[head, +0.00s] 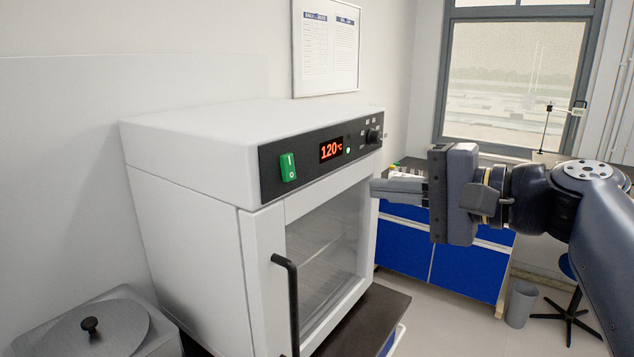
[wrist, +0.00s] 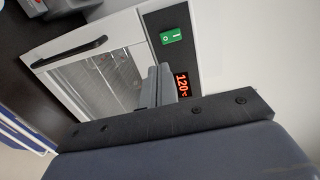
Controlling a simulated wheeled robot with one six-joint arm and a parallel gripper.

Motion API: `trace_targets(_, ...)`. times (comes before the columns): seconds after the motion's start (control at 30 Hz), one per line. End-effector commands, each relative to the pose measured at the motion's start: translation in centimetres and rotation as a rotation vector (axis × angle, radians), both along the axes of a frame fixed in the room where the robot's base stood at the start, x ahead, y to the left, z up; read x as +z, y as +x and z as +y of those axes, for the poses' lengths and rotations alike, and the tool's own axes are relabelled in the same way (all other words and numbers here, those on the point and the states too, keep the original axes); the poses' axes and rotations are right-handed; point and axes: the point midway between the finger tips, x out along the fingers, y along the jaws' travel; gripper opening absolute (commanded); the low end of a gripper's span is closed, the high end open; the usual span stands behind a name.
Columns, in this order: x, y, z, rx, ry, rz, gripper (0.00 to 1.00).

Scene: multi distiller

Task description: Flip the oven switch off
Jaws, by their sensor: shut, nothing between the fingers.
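The white oven (head: 185,215) stands on a dark bench, with a black control panel along its top front edge. Its green rocker switch (head: 288,167), marked I and O, sits at the panel's left end. The red display reads 120 °C. The switch also shows in the wrist view (wrist: 171,36), beyond the fingers. My gripper (head: 374,188) is shut and empty, in front of the oven's right side, well to the right of the switch and slightly lower. In the wrist view the shut fingers (wrist: 155,76) overlap the oven's door and panel edge. They look apart from the switch.
A black door handle (head: 288,300) sticks out from the oven door (head: 328,250). A grey lidded device (head: 95,330) stands at lower left. Blue cabinets (head: 460,268), a bin (head: 521,303) and a stool are behind my arm. The space before the panel looks free.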

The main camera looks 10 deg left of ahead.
Motion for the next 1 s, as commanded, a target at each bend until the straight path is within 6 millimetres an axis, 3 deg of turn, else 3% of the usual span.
trace_targets(0.27, -0.1, 0.4, 1.1, 0.003, 0.001, 0.002, 0.00)
trace_targets(1.0, -1.8, 4.8, 11.8, 0.004, 0.000, 0.002, 0.00)
